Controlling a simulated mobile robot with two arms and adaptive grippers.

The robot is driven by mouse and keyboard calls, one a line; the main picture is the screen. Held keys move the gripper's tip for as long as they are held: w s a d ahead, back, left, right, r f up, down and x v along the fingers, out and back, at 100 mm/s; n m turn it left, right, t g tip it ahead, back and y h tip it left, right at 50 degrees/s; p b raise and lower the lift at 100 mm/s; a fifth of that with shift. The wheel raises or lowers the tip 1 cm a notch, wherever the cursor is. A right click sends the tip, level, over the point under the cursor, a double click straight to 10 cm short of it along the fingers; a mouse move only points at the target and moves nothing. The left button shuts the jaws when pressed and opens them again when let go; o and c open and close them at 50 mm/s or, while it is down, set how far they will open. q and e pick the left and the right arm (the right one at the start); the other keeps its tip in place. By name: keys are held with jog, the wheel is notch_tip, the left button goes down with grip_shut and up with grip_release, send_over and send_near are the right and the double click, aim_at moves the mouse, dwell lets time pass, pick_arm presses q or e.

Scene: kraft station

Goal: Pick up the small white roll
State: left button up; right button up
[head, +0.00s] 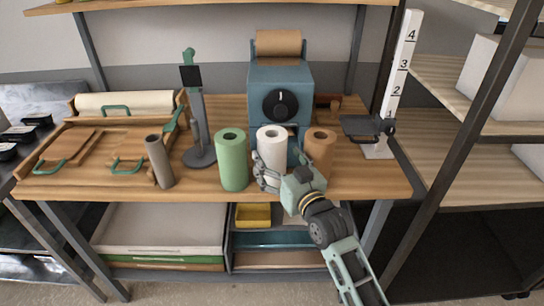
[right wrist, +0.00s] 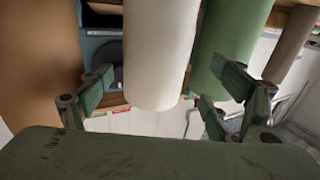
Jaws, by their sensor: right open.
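The small white roll (head: 271,147) stands upright at the front of the wooden table, between a green roll (head: 232,160) and a tan roll (head: 319,149). My right gripper (head: 277,170) is at its near side and covers its lower part in the head view. In the right wrist view, the white roll (right wrist: 160,50) lies between the two spread fingers of the open right gripper (right wrist: 165,88). Gaps show on both sides of it. The right-hand finger is close to the green roll (right wrist: 232,40); I cannot tell if they touch. My left gripper is not in view.
A grey-brown tube (head: 159,161) stands left of the green roll, near a stand with a post (head: 197,120). A blue machine with a black dial (head: 281,80) is behind the rolls. The tan roll is close on the right. Wooden trays (head: 90,150) fill the left.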

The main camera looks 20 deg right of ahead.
jog(key=w, duration=0.1)
jog(key=w+p, duration=0.1)
jog(key=w, duration=0.3)
jog(key=shift+r, duration=0.25)
jog(key=shift+w, duration=0.25)
jog(key=shift+s, duration=0.1)
jog(key=shift+c, duration=0.2)
jog(key=c, duration=1.5)
jog(key=shift+c, duration=0.7)
jog(key=shift+r, duration=0.1)
